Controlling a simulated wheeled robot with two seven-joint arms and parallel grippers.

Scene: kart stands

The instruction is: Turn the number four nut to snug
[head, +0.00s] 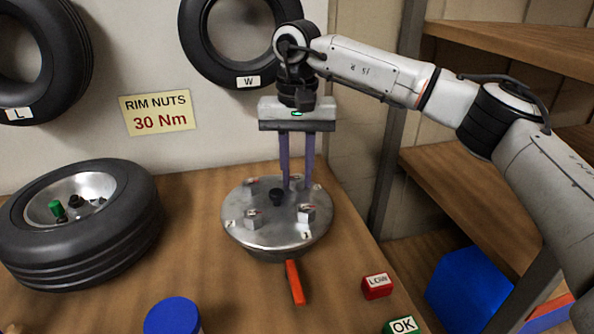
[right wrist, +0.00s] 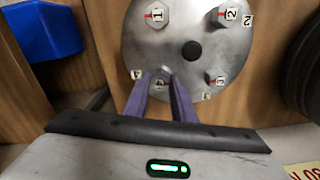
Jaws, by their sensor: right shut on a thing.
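The round metal disc (head: 262,235) lies on the bench with a black knob at its centre. It carries numbered nuts with red marks. In the right wrist view I read the number one nut (right wrist: 157,14), the number two nut (right wrist: 228,17) and the number three nut (right wrist: 216,78). The number four nut (right wrist: 163,82) sits between the purple fingers of my right gripper (right wrist: 164,77), partly hidden by them. My right gripper (head: 297,186) points down at the far side of the disc, shut on that nut. My left gripper is not in view.
An orange handle (head: 295,282) sticks out in front of the disc. A red LOW block (head: 377,286) and a green OK block (head: 401,326) are at front right. A wheel (head: 90,240) lies at left; a blue lid (head: 173,315) is in front. The sign (head: 158,112) reads 30 Nm.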

